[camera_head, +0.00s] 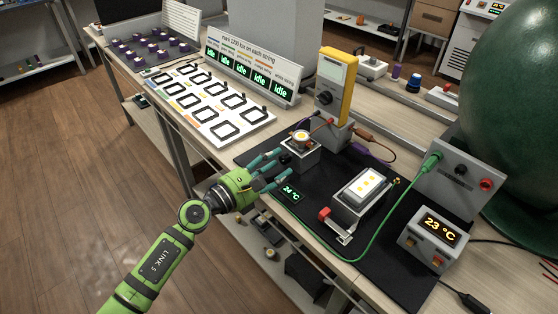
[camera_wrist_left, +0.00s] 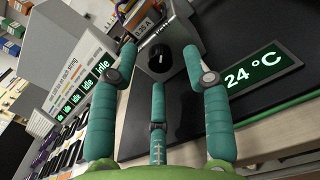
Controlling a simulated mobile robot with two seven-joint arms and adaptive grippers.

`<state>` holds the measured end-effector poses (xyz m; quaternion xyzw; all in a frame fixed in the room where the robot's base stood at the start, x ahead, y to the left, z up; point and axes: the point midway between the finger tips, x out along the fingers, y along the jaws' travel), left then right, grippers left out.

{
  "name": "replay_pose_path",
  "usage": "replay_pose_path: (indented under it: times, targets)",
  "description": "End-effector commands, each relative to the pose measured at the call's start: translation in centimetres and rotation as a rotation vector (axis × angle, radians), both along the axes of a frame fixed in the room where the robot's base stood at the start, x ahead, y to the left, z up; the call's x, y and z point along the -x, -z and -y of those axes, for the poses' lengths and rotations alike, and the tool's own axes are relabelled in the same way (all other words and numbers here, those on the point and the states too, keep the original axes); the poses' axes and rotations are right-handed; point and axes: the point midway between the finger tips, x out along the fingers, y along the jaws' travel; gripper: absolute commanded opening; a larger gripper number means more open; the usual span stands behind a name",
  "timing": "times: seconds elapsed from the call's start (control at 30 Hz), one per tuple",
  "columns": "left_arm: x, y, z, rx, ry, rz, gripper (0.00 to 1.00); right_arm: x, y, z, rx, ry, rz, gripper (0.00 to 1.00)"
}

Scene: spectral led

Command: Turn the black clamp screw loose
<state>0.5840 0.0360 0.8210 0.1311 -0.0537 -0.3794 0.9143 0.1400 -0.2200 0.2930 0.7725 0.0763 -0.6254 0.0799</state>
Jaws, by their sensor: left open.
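The black clamp screw (camera_wrist_left: 159,58) is a round dark knob on the front face of a small grey block. In the head view the block (camera_head: 299,157) stands on the black mat, with a round yellow-and-white piece on top, and the knob (camera_head: 285,158) is partly beside my fingers. My left gripper (camera_head: 283,168) is open, its teal fingers spread toward the knob. In the left wrist view the knob lies between the two upper fingertips (camera_wrist_left: 158,72), with a third finger below. Contact cannot be told. My right gripper is not in view.
A small display (camera_head: 291,192) reading 24 °C lies close to the fingers. A yellow meter (camera_head: 334,80) stands behind the block. A lit panel fixture (camera_head: 366,187) with a red-handled clamp and a green cable (camera_head: 381,233) are to the right. A white tray (camera_head: 213,134) is at left.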

Motion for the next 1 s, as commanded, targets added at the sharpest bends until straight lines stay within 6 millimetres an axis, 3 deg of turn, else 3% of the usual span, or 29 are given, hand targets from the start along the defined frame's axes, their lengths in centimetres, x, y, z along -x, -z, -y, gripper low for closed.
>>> replay_pose_path:
  times: [0.43,0.5,0.57,1.0]
  targets:
    - [-1.05,0.03,1.04,0.0,-0.001,0.0,0.48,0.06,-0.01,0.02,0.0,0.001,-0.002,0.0]
    - [-1.04,0.03,1.03,0.0,-0.001,0.0,0.2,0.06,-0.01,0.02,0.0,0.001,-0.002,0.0]
    - [-1.04,0.03,1.03,0.0,-0.001,0.0,0.0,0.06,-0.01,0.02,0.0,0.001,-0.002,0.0]
    - [-1.04,-0.12,1.04,0.033,-0.001,-0.033,0.0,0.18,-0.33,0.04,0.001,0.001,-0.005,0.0]
